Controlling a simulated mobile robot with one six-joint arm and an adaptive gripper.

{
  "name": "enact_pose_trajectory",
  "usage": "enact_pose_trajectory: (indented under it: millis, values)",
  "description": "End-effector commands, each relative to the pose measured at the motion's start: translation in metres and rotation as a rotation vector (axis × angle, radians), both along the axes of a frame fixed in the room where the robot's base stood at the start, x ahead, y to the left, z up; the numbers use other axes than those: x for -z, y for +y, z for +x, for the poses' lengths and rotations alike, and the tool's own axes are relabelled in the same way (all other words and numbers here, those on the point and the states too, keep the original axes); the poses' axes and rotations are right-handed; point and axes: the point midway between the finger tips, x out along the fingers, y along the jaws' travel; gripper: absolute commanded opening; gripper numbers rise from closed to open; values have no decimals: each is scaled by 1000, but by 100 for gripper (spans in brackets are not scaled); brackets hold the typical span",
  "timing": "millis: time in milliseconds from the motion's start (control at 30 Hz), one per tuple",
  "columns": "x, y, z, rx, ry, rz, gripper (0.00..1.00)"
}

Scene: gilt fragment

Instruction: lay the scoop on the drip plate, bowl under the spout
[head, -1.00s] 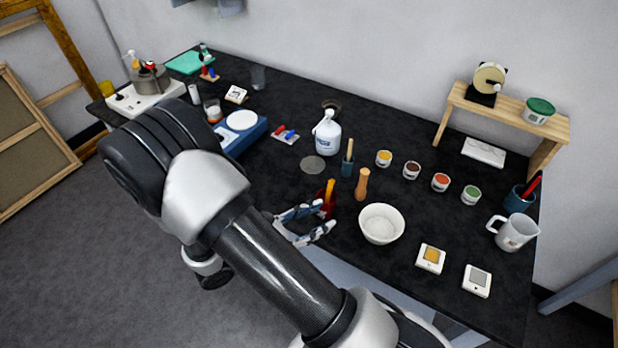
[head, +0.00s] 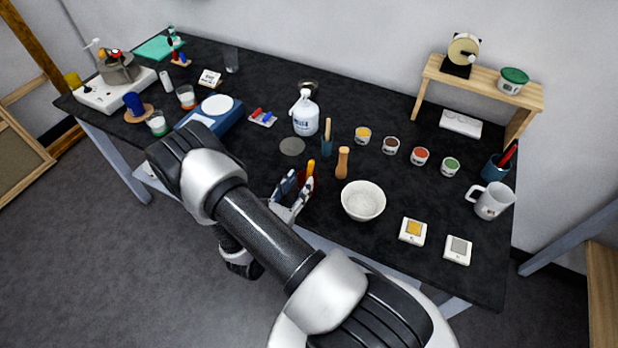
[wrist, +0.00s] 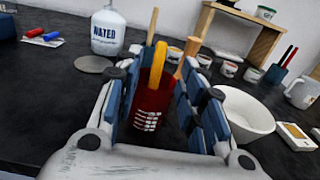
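The scoop (head: 307,183), red with an orange-yellow handle pointing up, stands near the table's front edge. My gripper (head: 299,187) is around it at table height. In the wrist view the scoop (wrist: 152,100) is between the two blue-padded fingers, which are spread and look open; contact with the pads is not clear. The grey round drip plate (head: 292,146) lies bare on the table behind the scoop. It also shows in the wrist view (wrist: 94,64). The white bottle (head: 306,115) stands just behind the plate; its spout is hard to make out.
A wooden-handled tool (head: 343,163) stands close right of the scoop, with a brush in a blue holder (head: 327,145) behind it. A white bowl (head: 363,202) is to the right. A blue scale (head: 213,115) and red and blue pieces (head: 262,118) lie left of the plate.

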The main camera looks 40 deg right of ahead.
Motion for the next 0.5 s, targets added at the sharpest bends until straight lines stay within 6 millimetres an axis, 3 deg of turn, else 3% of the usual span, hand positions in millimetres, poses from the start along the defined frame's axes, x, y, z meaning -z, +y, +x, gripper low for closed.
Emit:
enact_pose_trajectory:
  millis: [267, 500]
  values:
    - [0, -21, 8, 1, -1, -1, 37]
    - [0, -57, 22, 5, -1, 0, 37]
